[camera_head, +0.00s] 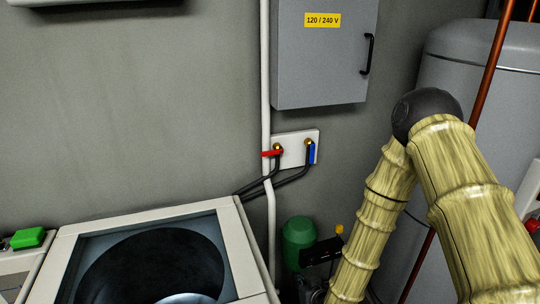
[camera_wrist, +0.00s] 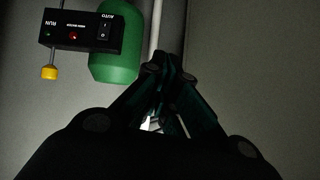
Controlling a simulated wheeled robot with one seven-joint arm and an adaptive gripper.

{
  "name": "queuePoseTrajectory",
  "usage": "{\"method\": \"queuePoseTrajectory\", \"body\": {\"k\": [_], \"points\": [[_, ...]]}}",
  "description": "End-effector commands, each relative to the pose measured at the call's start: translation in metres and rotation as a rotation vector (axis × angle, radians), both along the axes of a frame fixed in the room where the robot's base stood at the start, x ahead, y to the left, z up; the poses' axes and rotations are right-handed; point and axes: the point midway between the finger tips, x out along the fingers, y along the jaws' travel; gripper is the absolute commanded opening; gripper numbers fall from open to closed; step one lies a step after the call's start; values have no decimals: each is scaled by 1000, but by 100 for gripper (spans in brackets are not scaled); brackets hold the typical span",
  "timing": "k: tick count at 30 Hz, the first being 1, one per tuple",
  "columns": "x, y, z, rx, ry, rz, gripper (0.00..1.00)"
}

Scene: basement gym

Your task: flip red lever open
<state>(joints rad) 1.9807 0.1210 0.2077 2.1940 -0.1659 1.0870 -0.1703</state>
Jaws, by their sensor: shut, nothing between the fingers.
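The red lever (camera_head: 272,153) sits on the left valve of a white wall plate (camera_head: 293,150) in the head view. It lies roughly horizontal, pointing left across the white pipe. A blue lever (camera_head: 312,153) on the right valve of the same plate hangs vertical.
A green tank (camera_wrist: 115,45) and a black control box (camera_wrist: 81,31) stand close to my gripper in the wrist view. A white-framed machine (camera_head: 240,245) fills the lower left. A grey electrical box (camera_head: 325,60) hangs above the levers. Dark hoses (camera_head: 262,184) run below the plate.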

Motion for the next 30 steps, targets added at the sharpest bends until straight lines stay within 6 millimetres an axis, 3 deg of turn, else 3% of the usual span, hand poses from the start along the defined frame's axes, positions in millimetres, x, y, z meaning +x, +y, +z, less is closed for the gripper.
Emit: {"method": "queuePoseTrajectory", "body": {"k": [1,3,6,9,12,15,19,30], "points": [[39,12,30,23,-117,6,0],[83,27,78,48,-273,16,0],[134,43,152,81,-486,22,0],[168,55,221,107,-668,20,0],[187,60,278,127,-809,11,0],[197,64,315,140,-900,6,0],[201,65,338,148,-953,1,0],[202,65,341,148,-958,0,0]]}}
